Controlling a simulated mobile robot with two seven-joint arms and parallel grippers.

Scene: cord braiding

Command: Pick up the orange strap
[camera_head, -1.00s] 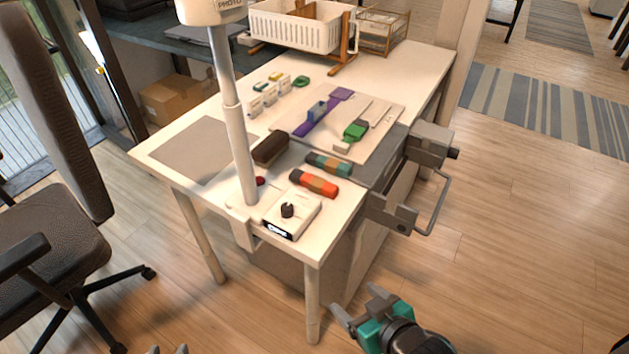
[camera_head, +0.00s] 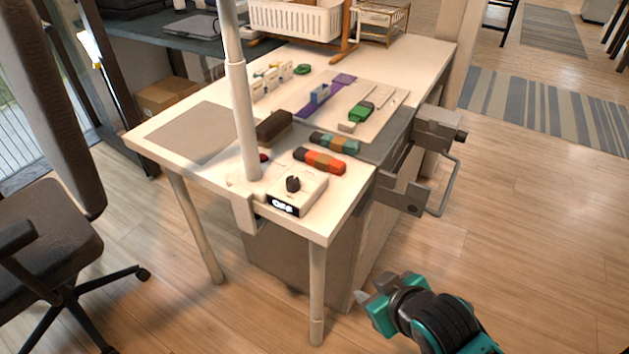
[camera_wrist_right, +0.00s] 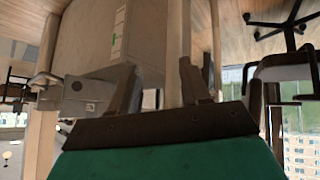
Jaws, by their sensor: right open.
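My right gripper (camera_head: 372,288) is low over the floor, in front of and to the right of the table, well apart from the strap. Its open, empty fingers (camera_wrist_right: 158,88) show in the right wrist view, facing the table's underside and cabinet; the strap does not show there. My left gripper is not in view.
The white table (camera_head: 349,204) carries a white post (camera_head: 241,110), a control box (camera_head: 293,191) with a black knob, and a dark brown block (camera_head: 274,127). A grey clamp with a handle (camera_head: 444,190) juts from the right edge. An office chair (camera_head: 40,225) stands left; floor at right is clear.

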